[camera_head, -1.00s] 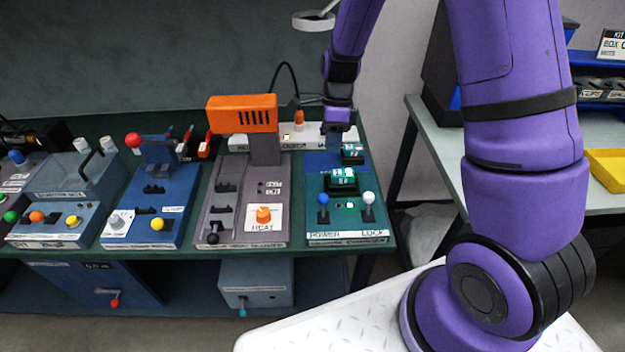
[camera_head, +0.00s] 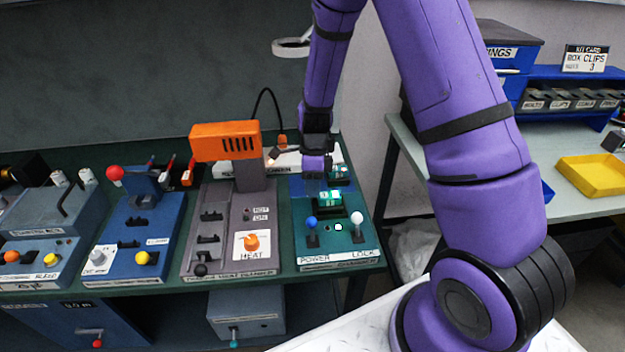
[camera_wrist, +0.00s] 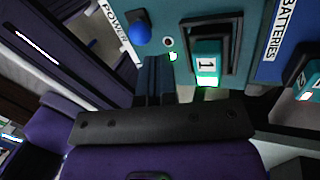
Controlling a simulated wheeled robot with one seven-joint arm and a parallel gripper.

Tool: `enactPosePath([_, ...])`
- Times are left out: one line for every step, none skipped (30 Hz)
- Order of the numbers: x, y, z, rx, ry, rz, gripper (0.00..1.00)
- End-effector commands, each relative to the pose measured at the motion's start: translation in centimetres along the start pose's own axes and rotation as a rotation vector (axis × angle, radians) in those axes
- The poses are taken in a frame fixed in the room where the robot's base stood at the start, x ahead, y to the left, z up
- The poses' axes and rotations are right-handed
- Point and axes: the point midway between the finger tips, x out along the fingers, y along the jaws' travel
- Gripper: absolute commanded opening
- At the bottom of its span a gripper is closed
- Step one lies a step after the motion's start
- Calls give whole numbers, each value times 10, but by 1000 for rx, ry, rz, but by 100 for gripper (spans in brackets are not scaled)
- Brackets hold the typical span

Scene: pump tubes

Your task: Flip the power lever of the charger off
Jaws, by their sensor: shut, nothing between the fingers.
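The charger (camera_head: 340,262) is a teal panel with POWER and LOCK labels at the right end of the bench. Its power lever (camera_head: 311,223) has a blue knob, which also shows in the wrist view (camera_wrist: 139,34). The lock lever (camera_head: 357,218) has a white knob. A teal battery marked 1 (camera_wrist: 208,62) sits in a dark dock, with green light beside it. My gripper (camera_wrist: 155,72) is shut and empty, its dark fingertips close to the blue knob but apparently apart from it. In the head view my wrist is above the back of the charger, and the fingertips are hard to make out.
The heat sealer (camera_head: 225,142) with its orange head stands just left of the charger. A second battery (camera_wrist: 306,80) sits at the right in the wrist view. A side table to the right holds a yellow tray (camera_head: 590,174). Open air lies above the charger's front.

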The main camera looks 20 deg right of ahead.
Motion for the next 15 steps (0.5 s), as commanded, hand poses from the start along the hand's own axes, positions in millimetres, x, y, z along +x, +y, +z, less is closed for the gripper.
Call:
enactPosePath([10,0,-1,1,1,3,0])
enactPosePath([15,0,-1,1,1,4,0])
enactPosePath([21,0,0,0,1,3,0])
enactPosePath([26,0,0,0,1,3,0])
enactPosePath([31,1,0,1,1,4,0])
enactPosePath([36,0,-1,1,1,3,0])
enactPosePath([39,0,0,1,1,3,0])
enactPosePath([43,0,0,1,1,2,0])
enactPosePath([47,0,0,1,0,2,0])
enactPosePath([49,0,0,1,0,2,0])
enactPosePath([51,0,0,1,0,2,0])
enactPosePath([53,0,0,1,0,1,0])
enactPosePath([54,0,0,1,0,0,0])
enactPosePath([55,0,0,1,-1,0,0])
enactPosePath([56,0,0,1,-1,-1,0])
